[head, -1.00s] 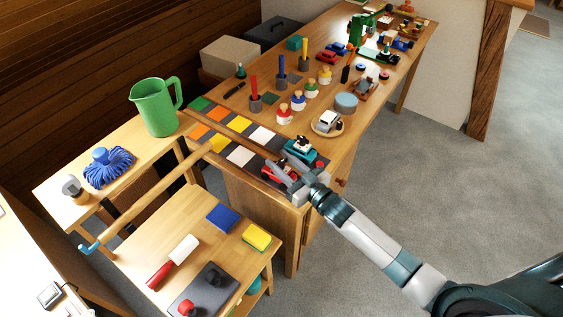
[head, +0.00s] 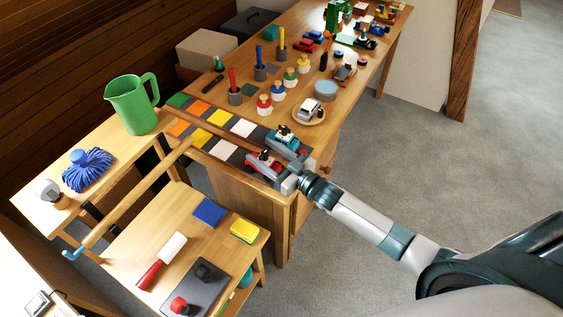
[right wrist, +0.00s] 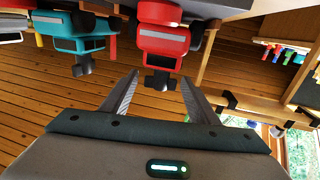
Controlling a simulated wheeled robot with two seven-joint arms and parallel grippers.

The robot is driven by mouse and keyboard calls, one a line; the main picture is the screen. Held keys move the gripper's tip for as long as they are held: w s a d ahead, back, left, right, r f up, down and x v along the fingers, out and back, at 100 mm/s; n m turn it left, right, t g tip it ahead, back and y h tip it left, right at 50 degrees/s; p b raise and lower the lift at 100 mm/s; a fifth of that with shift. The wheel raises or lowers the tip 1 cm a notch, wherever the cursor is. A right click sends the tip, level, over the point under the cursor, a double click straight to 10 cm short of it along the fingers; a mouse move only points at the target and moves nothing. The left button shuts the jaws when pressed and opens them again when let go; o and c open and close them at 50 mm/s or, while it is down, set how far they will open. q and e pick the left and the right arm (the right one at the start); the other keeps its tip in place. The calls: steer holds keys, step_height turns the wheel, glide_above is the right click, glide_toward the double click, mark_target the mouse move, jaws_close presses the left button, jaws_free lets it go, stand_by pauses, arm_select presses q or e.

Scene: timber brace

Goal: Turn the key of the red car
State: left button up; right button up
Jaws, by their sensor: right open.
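The red car (head: 262,163) stands at the near end of the long workbench, beside the teal car (head: 284,141). In the right wrist view the red car (right wrist: 163,40) appears upside down, with a dark grey key (right wrist: 158,81) sticking out of its end toward my gripper. My right gripper (head: 284,176) is at that end of the car. In the right wrist view its two fingers (right wrist: 160,95) are open, one on each side of the key, with visible gaps. The teal car (right wrist: 78,36) has a similar dark key. My left gripper is not in view.
The workbench (head: 310,130) holds colored pegs, several small figures and a white toy car (head: 308,106). A green jug (head: 133,103) and a blue mop head (head: 88,170) stand on a side table. A lower table holds a blue pad (head: 209,211) and a yellow sponge (head: 244,231).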

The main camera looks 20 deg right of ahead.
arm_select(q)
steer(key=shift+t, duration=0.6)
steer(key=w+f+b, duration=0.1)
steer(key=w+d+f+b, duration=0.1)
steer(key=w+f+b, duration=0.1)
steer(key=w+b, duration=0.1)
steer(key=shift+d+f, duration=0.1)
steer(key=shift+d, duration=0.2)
arm_select(e)
steer(key=v, duration=1.7)
steer(key=shift+s, duration=0.15)
